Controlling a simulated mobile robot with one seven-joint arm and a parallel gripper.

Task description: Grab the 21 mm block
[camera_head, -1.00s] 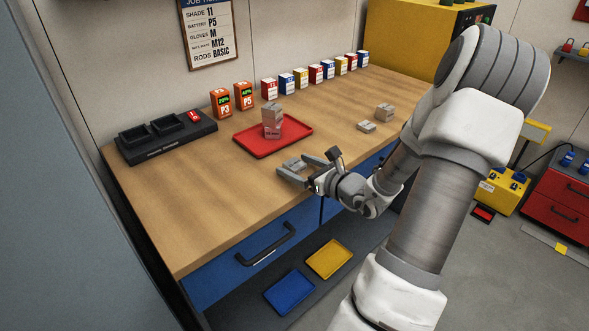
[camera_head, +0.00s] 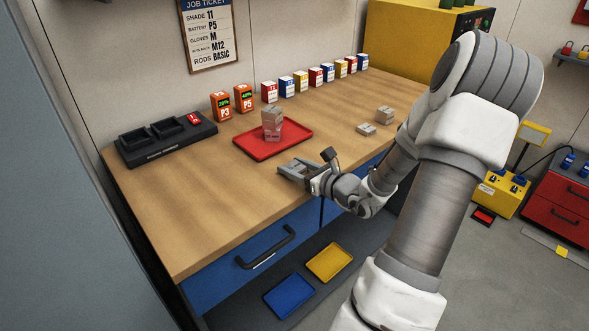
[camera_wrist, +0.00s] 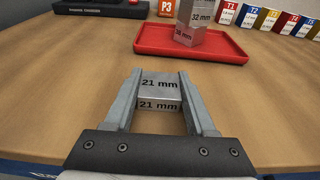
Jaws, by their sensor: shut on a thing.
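The 21 mm block (camera_wrist: 160,88) is a grey metal block marked "21 mm" on its top and front faces. In the wrist view it sits between the two fingers of my gripper (camera_wrist: 161,92), which is shut on it. In the head view my gripper (camera_head: 296,170) is low at the front edge of the wooden bench, in front of the red tray. The block is hard to make out between the fingers there. I cannot tell whether it still touches the bench.
A red tray (camera_head: 249,147) holds stacked blocks (camera_head: 272,121), marked 32 mm and 38 mm in the wrist view. More grey blocks (camera_head: 384,114) lie to the right. A black battery charger (camera_head: 170,146) and labelled boxes (camera_head: 244,97) line the back. The bench's left front is clear.

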